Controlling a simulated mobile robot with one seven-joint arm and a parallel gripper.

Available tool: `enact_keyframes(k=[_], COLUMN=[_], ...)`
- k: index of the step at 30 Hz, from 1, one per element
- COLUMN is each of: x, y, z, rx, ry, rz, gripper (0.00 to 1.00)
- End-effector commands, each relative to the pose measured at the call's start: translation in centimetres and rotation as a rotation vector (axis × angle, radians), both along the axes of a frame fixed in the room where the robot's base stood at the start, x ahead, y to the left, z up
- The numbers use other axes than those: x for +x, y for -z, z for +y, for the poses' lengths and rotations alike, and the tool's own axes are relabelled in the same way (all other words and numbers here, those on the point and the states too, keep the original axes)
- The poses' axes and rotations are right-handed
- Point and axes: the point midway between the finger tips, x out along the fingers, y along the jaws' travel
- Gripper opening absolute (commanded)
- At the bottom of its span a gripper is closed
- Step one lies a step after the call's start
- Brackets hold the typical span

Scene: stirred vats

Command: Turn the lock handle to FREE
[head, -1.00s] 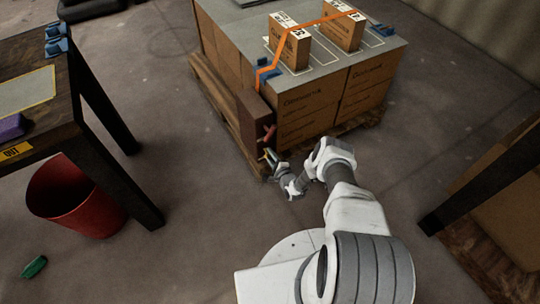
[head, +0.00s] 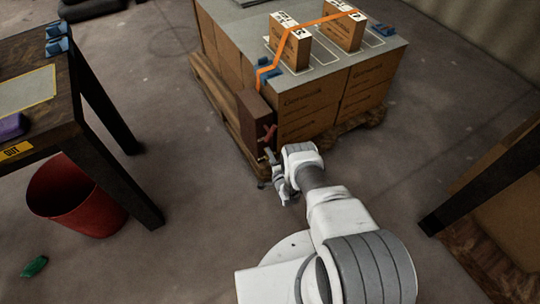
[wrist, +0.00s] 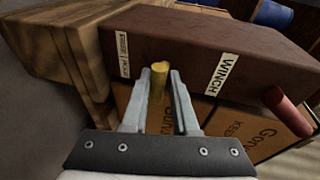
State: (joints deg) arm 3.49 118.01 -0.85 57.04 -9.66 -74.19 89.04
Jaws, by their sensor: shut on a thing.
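A brown box (wrist: 190,40) with a WINCH label is mounted at the pallet's near corner; it also shows in the head view (head: 253,120). In the head view my gripper is small and low beside the box, and the handle is mostly hidden. The handle's exact angle is hard to tell.
A red winch handle (wrist: 287,110) sticks out to the right of my gripper. An orange strap (head: 262,78) runs up from the box over the cartons (head: 310,105). A table (head: 100,165) and a red bin (head: 75,198) stand left; open floor lies between.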

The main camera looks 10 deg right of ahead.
Motion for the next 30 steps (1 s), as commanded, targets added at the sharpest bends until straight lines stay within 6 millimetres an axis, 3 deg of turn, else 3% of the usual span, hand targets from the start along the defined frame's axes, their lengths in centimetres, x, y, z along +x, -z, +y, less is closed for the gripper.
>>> enact_keyframes(k=[11,12,17,30], x=[0.16,0.16,0.12,0.09], y=[-0.20,-0.20,-0.15,-0.10], z=[0.14,0.14,0.09,0.11], rx=[-0.004,-0.003,-0.003,-0.002], ry=[-0.004,-0.004,-0.003,0.000], rz=[-0.005,-0.005,-0.004,-0.002], gripper=[0.00,0.29,0.57,0.57])
